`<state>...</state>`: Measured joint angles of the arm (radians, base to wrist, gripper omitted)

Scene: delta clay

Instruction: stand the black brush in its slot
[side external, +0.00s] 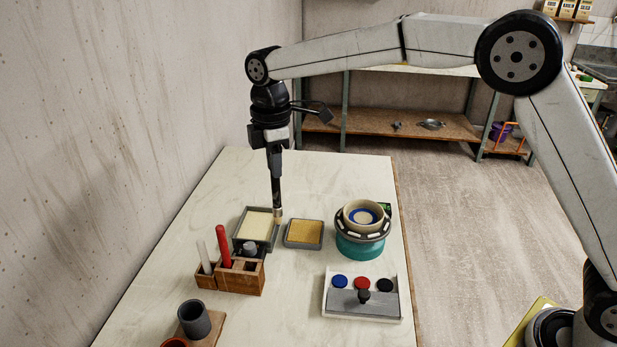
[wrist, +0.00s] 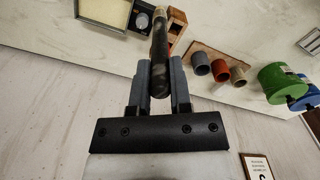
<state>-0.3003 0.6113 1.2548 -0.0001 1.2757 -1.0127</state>
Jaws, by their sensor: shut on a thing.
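My gripper (side external: 275,152) points down and is shut on the black brush (side external: 277,185). The brush hangs upright below the jaws, with its pale tip at the bottom, close to the right edge of a grey tray with a cream filling (side external: 257,224). I cannot tell whether the tip touches anything. In the wrist view the brush (wrist: 159,52) runs between the two fingers (wrist: 160,85). The wooden holder (side external: 238,283) stands nearer the camera, to the left of the brush.
A shallow tray with a tan filling (side external: 304,233) sits right of the brush. Beyond it is a teal-based wheel with a bowl (side external: 362,222). The far table top is clear.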

